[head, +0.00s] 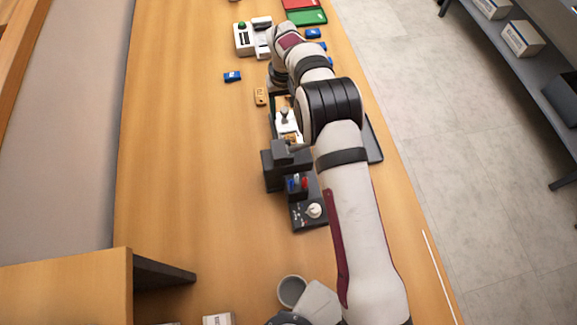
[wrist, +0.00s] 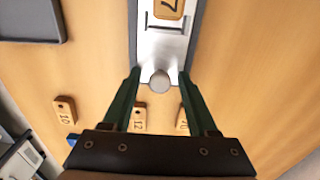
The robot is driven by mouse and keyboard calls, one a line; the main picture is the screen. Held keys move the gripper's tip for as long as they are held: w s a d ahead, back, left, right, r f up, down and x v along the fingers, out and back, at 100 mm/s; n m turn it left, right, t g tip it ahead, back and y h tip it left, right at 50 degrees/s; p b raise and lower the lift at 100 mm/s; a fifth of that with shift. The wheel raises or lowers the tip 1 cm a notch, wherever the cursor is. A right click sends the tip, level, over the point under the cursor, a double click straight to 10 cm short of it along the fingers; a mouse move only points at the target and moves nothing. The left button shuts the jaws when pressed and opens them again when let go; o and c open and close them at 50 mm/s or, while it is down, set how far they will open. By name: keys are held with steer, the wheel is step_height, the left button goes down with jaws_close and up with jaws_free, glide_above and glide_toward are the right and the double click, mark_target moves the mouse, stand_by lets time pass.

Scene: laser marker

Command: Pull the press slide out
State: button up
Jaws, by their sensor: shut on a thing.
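The press slide (wrist: 158,47) is a pale metal plate in a grey channel in the wrist view, with a grey round knob (wrist: 159,80) at its near end. A tan tag marked 7 (wrist: 169,7) lies on the slide. My gripper (wrist: 159,74) has its two dark green fingers on either side of the knob and is shut on it. In the head view the slide (head: 287,123) shows beside my arm, in front of the dark press body (head: 284,163). My arm hides most of the gripper there.
Tan tags (wrist: 65,110) lie on the table near the slide. A dark tray (wrist: 28,22) is at upper left in the wrist view. A control panel with a white knob (head: 314,210), a white device with a green button (head: 247,39) and a cup (head: 291,290) stand around. Table left of the press is clear.

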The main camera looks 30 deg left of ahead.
steer(key=shift+w+a+f, duration=0.35)
steer(key=shift+f, duration=0.05)
steer(key=o, duration=0.6)
steer(key=shift+w+a+r, duration=0.1)
steer(key=shift+r, duration=3.6)
steer(key=w+d+r+m, duration=0.1)
steer(key=d+r+m, duration=0.3)
steer(key=d+r, duration=0.7)
steer(key=s+d+r+m+y, duration=0.1)
steer(key=s+d+r+m, duration=0.2)
steer(key=d, duration=0.5)
steer(key=s+d+r+m, duration=0.1)
steer(key=s+d+r, duration=0.25)
steer(key=d, duration=0.35)
steer(key=s+d+f+m, duration=0.2)
steer(key=s+d, duration=0.3)
steer(key=s, duration=0.5)
steer(key=s+d+f+m, duration=0.2)
steer(key=s+d+m, duration=0.2)
steer(key=s, duration=0.6)
steer(key=shift+s+d+f+m+y, duration=0.15)
steer(key=shift+s+d+m+y, duration=0.2)
steer(key=shift+d, duration=0.35)
